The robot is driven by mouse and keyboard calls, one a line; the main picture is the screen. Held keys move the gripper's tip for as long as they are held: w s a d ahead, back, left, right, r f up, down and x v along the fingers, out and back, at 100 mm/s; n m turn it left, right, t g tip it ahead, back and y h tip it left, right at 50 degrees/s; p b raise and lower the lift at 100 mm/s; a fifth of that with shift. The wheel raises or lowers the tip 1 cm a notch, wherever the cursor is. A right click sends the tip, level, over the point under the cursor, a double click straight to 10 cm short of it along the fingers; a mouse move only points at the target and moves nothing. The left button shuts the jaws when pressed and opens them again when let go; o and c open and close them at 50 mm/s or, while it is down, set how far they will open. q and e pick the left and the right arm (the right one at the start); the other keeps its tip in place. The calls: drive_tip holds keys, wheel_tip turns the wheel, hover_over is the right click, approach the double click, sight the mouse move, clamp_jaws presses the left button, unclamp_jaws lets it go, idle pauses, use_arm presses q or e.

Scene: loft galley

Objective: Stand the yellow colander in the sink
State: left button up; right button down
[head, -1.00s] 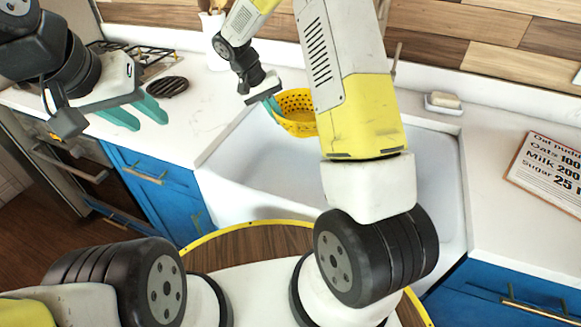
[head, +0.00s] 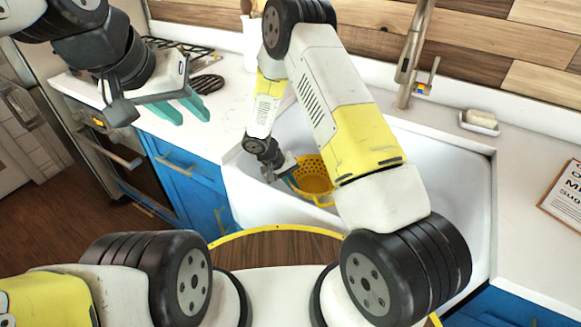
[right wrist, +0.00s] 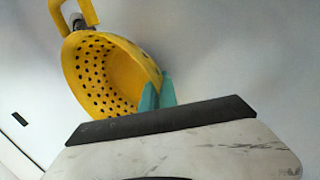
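The yellow colander (head: 316,176), with round holes and a loop handle, is inside the left part of the white sink (head: 440,180) in the head view. My right gripper (head: 288,180) is shut on the colander's rim. In the right wrist view, the teal fingertips (right wrist: 158,94) pinch the rim of the colander (right wrist: 100,75), and its handle points to the upper left. I cannot tell whether its base touches the sink floor. My left gripper (head: 183,108) is open and empty above the counter's front edge at the left. My right arm hides part of the sink.
The faucet (head: 412,60) stands behind the sink. A soap dish (head: 480,122) sits at its back right corner, and a printed board (head: 565,195) lies on the right counter. A black trivet (head: 207,84) is on the left counter. The sink's right part looks empty.

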drive_tip(key=shift+f, duration=1.15)
drive_tip(key=shift+f, duration=0.15)
drive_tip(key=c, duration=1.6)
unclamp_jaws()
drive_tip(key=shift+c, duration=0.2)
